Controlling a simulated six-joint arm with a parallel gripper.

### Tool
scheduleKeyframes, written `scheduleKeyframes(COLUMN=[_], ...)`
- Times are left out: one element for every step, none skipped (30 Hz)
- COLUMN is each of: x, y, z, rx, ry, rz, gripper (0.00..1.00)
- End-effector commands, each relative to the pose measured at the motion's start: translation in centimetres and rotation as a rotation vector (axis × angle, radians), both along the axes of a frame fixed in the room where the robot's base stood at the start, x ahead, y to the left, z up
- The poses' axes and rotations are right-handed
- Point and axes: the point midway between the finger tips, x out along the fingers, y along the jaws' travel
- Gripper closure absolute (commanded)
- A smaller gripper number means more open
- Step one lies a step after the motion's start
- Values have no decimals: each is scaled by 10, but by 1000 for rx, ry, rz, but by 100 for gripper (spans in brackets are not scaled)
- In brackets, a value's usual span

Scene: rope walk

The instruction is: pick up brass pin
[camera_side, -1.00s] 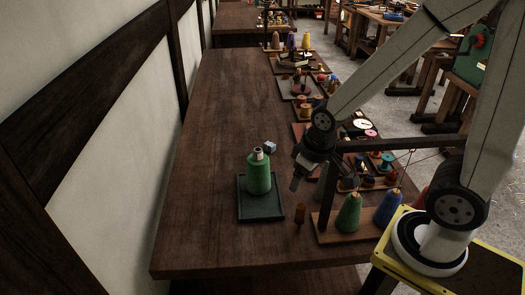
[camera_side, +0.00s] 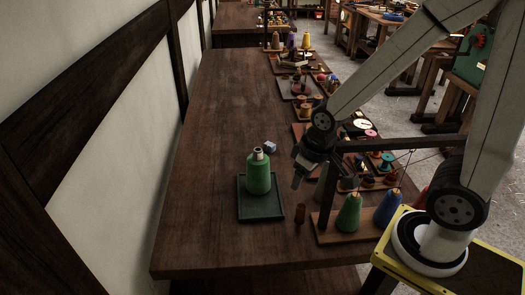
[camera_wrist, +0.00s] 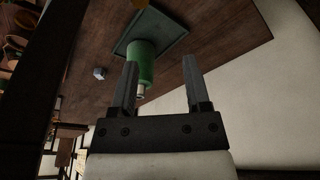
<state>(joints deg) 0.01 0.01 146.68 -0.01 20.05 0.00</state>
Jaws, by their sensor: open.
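A small brown upright piece (camera_side: 300,213) stands on the bench to the right of the green tray (camera_side: 262,212); it may be the brass pin, but it is too small and dark to be sure. My gripper (camera_side: 296,183) hangs above the bench in the side view, to the right of the green cone spool (camera_side: 257,175). In the wrist view my gripper (camera_wrist: 161,60) has its two fingers wide apart with nothing held between them. The green spool (camera_wrist: 142,62) shows beyond the left finger, its pale tip towards the fingers. No pin can be made out in the wrist view.
A small grey-blue cube (camera_side: 270,147) lies behind the green spool; it also shows in the wrist view (camera_wrist: 99,73). A rack with a green cone (camera_side: 349,212) and a blue cone (camera_side: 387,208) stands at right. The bench's left side is clear.

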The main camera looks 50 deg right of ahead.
Motion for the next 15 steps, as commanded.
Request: scheduleKeyframes(x=[0,0,0,0,0,0,0,-1,-1,-2,-3,-5,-6,-8,-12], y=[0,0,0,0,0,0,0,0,1,2,2,4,4,6,7], z=[0,0,0,0,0,0,0,-1,-2,-3,-5,-7,-10,-13,-17], rx=[0,0,0,0,0,0,0,-2,-4,-7,-11,-18,-24,-32,-45], ry=[0,0,0,0,0,0,2,5,11,18,26,41,55,72,98], rz=[0,0,0,0,0,1,2,5,10,17,26,42,56,72,99], gripper=[39,39,39,39,39,39,39,39,39,39,39,39,39,39,39])
